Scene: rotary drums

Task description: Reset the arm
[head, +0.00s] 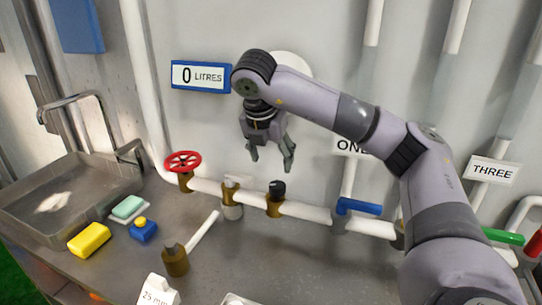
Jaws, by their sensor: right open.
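My right arm comes in from the lower right and arches up over the pipework. My right gripper (272,160) hangs from it with fingers pointing down, open and empty. It is above the pipe, over the fitting with the black knob (277,188), and looks apart from it. My left gripper is not in view.
A red handwheel (183,161), a blue lever (358,206) and a green lever (502,236) sit along the white pipe (305,211). A sink (22,203), yellow sponge (90,240) and brass fitting (175,260) are at left. A sign (201,76) reads 0 LITRES.

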